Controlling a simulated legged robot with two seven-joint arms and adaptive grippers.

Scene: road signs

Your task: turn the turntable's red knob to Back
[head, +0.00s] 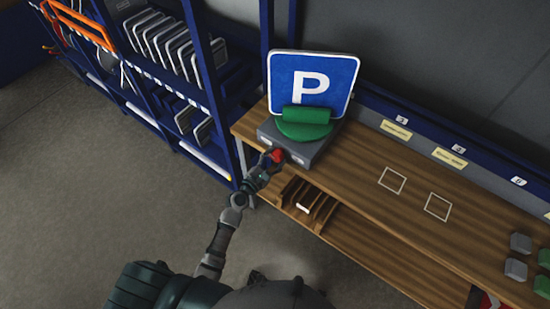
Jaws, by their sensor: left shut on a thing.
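The turntable is a grey box (307,151) with a round green top (304,130), at the left end of the wooden bench. A blue square sign with a white P (311,84) stands upright in a green holder (307,114) on it. The red knob (278,155) is on the front face of the box, partly hidden by my left gripper. My left gripper (273,159) is at the knob and shut on it. The knob's markings are too small to read. My right gripper is not in view.
The wooden bench (372,208) has two white square outlines and clear room in its middle. Grey and green blocks (519,243) sit at its right end. A slotted rack (310,205) is under the bench front. Blue shelving (196,60) with signs stands at left.

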